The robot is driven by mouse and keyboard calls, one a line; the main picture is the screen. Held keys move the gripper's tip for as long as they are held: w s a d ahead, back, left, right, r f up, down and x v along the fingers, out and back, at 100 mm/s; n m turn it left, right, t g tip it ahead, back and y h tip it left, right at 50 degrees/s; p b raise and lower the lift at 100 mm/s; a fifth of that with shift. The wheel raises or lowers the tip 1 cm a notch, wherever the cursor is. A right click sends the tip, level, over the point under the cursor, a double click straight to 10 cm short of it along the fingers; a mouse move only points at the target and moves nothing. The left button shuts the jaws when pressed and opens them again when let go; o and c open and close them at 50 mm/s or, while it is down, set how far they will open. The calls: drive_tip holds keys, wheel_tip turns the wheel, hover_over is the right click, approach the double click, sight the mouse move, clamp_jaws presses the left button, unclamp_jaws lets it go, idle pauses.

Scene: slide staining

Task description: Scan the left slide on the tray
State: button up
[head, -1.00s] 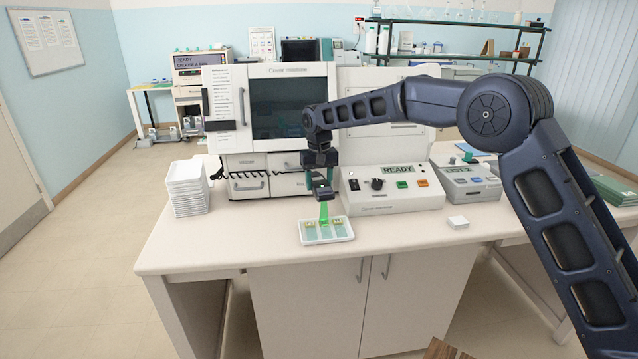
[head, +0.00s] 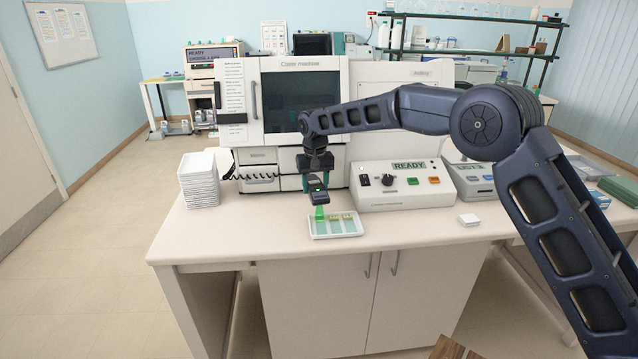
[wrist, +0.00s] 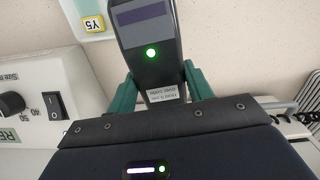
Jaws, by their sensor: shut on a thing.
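My gripper (head: 317,182) is shut on a dark handheld scanner (head: 319,197) above the back left of the white tray (head: 338,237). In the wrist view the green fingers grip the scanner (wrist: 153,60) on both sides, and its round light is green. A green beam falls from the scanner onto the left part of the tray, over the left slide (head: 320,227). Other slides (head: 349,225) with yellowish labels lie to its right. In the wrist view one corner of the tray shows a yellow label marked Y5 (wrist: 93,25); the left slide's label cannot be read.
A control box (head: 402,187) reading READY stands behind and right of the tray, close to the arm. A stack of white trays (head: 198,180) stands at the left, with a coiled cord (head: 250,177) beside it. A small white block (head: 469,220) lies at the right.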

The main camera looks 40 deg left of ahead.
drive_tip(key=shift+r, duration=0.1)
drive_tip(key=shift+r, duration=1.4)
